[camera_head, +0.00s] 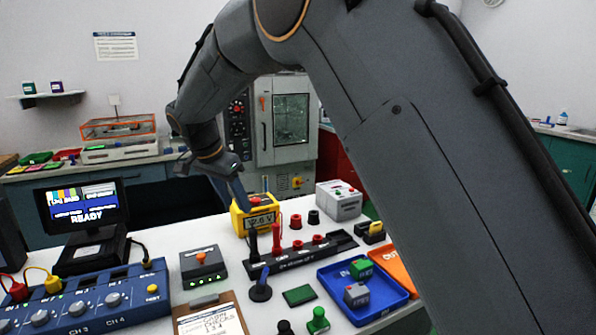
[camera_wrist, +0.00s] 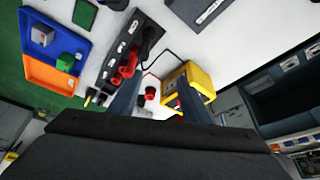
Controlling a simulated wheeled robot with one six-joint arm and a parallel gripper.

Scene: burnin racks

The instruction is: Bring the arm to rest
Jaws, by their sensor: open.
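My arm arches over the workbench from the right in the head view. My gripper (camera_head: 228,190) hangs above the back of the bench, just in front of the yellow meter (camera_head: 254,222), which reads about 12.6 V. In the wrist view my gripper (camera_wrist: 155,95) shows two dark fingers spread apart with nothing held between them. One finger is close to the yellow meter (camera_wrist: 188,88), and the other is near the black probe rack (camera_wrist: 128,48). I cannot tell whether either finger touches anything.
The bench holds a blue tray (camera_head: 335,299) with blocks, an orange tray (camera_head: 398,272), a grey box (camera_head: 339,203), a clipboard (camera_head: 208,303), a blue channel unit (camera_head: 85,300) and a READY monitor (camera_head: 84,206). Black and red posts stand close around the meter.

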